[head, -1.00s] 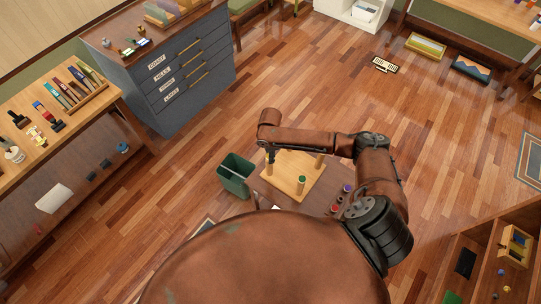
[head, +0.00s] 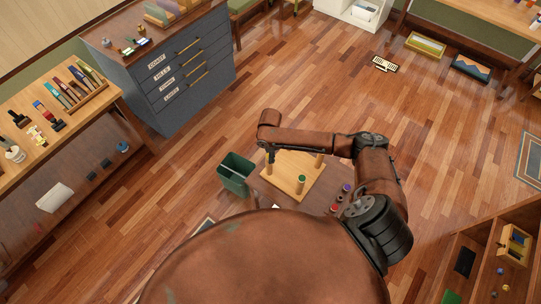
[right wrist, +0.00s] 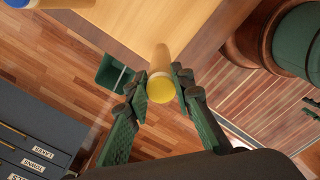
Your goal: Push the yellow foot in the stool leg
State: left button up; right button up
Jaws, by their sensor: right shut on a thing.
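The upturned wooden stool (head: 284,188) lies on a low brown table, its legs pointing up. The yellow foot (right wrist: 160,88) sits at the end of a pale wooden leg (right wrist: 158,58) in the right wrist view. My right gripper (right wrist: 160,90) is shut on the yellow foot, one finger on each side. How deep the foot sits in the leg cannot be told. In the head view my right gripper (head: 271,157) is small and dark over the stool's left corner. Another leg carries a green foot (head: 301,179). A blue foot (right wrist: 16,3) shows at the wrist view's corner. My left gripper is not in view.
A green bin (head: 236,174) stands just left of the stool. Red and purple small parts (head: 346,188) lie to its right. A grey drawer cabinet (head: 185,75) and a workbench (head: 100,105) stand at the left.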

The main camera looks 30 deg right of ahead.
jog(key=shift+f, duration=0.5)
dwell(0.4)
jog(key=o, duration=0.8)
jog(key=shift+o, duration=0.3)
jog(key=o, duration=0.4)
jog(key=shift+r, duration=0.15)
jog(key=shift+r+p, duration=2.9)
jog(key=shift+p, duration=0.55)
